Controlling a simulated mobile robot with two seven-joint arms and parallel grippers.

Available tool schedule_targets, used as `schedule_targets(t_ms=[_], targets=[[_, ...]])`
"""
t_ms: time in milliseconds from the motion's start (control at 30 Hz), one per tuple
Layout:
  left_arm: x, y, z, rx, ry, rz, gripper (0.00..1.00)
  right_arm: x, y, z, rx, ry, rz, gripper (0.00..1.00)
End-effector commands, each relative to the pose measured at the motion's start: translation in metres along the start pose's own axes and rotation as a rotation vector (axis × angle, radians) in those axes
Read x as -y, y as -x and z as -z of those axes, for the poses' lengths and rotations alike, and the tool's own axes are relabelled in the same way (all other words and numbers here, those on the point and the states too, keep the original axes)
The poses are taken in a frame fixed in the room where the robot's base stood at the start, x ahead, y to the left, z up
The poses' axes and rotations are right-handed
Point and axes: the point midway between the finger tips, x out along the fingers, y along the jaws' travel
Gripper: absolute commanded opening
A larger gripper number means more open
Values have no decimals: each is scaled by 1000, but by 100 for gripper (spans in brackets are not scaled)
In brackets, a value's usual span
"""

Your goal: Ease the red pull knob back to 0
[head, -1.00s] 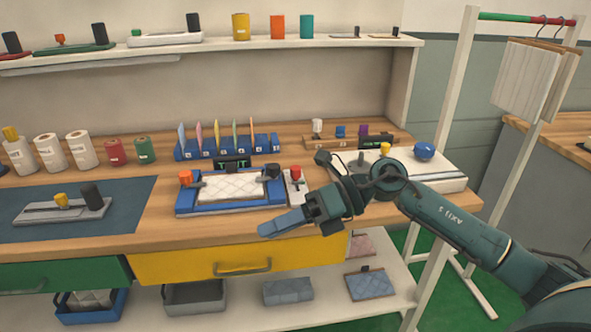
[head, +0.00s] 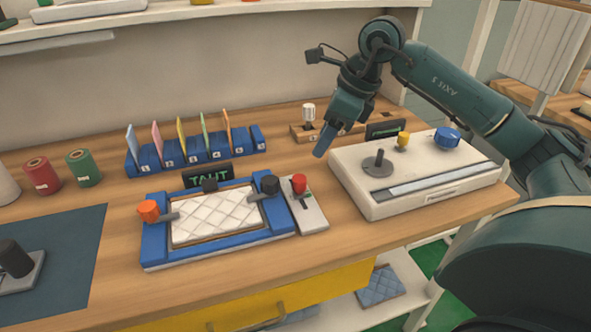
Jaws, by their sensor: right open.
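The red pull knob (head: 299,184) stands at the far end of a narrow light-grey slide plate (head: 313,215). Its scale marks are too small to read. The plate sits just right of a blue frame (head: 155,243) that holds a white quilted mattress (head: 215,213). A small display (head: 207,175) behind the frame shows green letters that look like TAUT. My right gripper (head: 322,152) is open, pointing down, above and behind the knob and slightly right of it, apart from it. No object is seen in it. My left gripper is not in view.
An orange knob (head: 148,210) and a black knob (head: 270,185) stand on the frame's sides. A white machine (head: 400,205) with a grey crank, yellow knob and blue knob is on the right. Numbered dividers (head: 195,150) stand behind. The bench front is clear.

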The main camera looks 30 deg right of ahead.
Motion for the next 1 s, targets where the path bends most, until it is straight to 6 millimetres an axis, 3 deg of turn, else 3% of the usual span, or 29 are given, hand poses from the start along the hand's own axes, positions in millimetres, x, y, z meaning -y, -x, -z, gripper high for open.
schedule_targets(t_ms=[300, 500, 700, 1000], targets=[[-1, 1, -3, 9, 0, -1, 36, -2, -67, 0, -1, 1, -6, 50], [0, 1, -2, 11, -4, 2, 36, -2, -100, 0, 1, 1, -5, 50], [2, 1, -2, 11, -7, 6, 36, -1, -115, -1, 2, 1, -3, 50], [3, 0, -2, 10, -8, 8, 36, -1, -117, 0, 2, 1, -2, 50]])
